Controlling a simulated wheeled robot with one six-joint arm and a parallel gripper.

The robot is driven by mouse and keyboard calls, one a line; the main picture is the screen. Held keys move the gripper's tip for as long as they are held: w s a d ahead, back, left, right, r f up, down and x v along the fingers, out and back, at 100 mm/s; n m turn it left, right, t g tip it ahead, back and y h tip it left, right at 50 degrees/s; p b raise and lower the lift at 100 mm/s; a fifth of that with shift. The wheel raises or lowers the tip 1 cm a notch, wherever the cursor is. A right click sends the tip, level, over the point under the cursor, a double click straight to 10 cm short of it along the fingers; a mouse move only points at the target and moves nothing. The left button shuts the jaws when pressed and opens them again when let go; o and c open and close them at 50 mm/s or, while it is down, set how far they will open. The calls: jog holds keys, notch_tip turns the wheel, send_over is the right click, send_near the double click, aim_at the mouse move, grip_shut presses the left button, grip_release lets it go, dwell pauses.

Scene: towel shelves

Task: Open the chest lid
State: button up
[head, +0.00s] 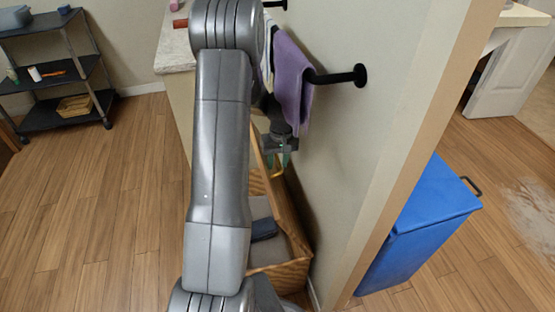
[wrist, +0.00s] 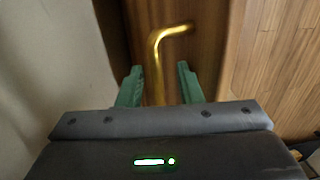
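The wooden chest (head: 283,272) stands on the floor along the wall, partly hidden behind my arm. Its grey interior shows, with a dark folded cloth (head: 264,229) inside. A wooden panel, apparently the raised lid (head: 289,212), stands along the wall side. A gold handle (wrist: 156,62) on a brown wooden face shows in the wrist view; it also shows below my gripper in the head view (head: 279,173). My gripper (wrist: 160,76) is open, its green fingers on either side of the handle's lower stretch. Clear gaps show between fingers and handle, and I see no grip.
A purple towel (head: 291,82) hangs from a black wall bar (head: 337,76) just above my gripper. The wall is close on the right. A blue bin (head: 420,222) stands beyond it. A dark shelf rack (head: 55,75) is far left, with open floor between.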

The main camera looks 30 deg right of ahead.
jog(key=shift+w+r, duration=0.15)
jog(key=shift+r, duration=0.1)
